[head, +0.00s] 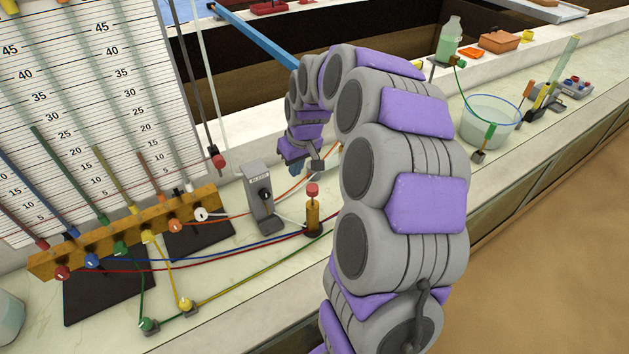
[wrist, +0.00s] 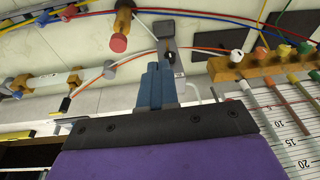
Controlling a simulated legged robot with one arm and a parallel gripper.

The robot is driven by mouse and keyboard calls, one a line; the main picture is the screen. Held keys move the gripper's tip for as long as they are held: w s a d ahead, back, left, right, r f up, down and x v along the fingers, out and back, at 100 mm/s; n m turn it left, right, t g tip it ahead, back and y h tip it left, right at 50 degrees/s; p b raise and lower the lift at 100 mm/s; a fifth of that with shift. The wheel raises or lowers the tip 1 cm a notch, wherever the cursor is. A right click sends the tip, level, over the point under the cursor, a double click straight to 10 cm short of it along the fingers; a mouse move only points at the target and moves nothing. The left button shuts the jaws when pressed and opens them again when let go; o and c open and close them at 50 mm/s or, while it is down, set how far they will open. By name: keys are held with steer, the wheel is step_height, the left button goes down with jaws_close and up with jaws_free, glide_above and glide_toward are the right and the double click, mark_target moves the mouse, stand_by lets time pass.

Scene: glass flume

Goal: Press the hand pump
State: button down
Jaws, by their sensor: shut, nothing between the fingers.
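The hand pump, a small brass cylinder (head: 314,214) with a red knob on top (head: 312,190), stands upright on the pale bench, right of a grey block. In the wrist view its red knob (wrist: 119,43) and brass body (wrist: 123,20) show at the top, left of my fingers. My gripper (head: 296,168) is above and behind the pump in the head view, apart from it. Its blue fingers (wrist: 158,72) are shut together and empty. In the wrist view the fingertips overlap the lower part of the grey block; whether they touch it I cannot tell.
The grey block (head: 260,200) with a black knob stands close beside the pump. A wooden valve manifold (head: 130,232) and scale board (head: 90,100) are at left. Coloured tubes cross the bench. A clear basin (head: 490,120) and green bottle (head: 449,40) stand at right.

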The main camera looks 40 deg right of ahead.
glide_above(312, 187)
steer(key=s, duration=0.4)
steer(key=s+x, duration=0.1)
steer(key=x, duration=0.2)
steer(key=shift+w+r+m+t+h+p, duration=0.1)
steer(key=shift+w+m+t+h+p, duration=0.2)
steer(key=shift+m+h, duration=0.1)
steer(key=shift+a, duration=0.1)
steer(key=x, duration=0.8)
steer(key=b+x, duration=0.1)
steer(key=x, duration=0.4)
steer(key=shift+s, duration=0.4)
steer(key=shift+f, duration=0.65)
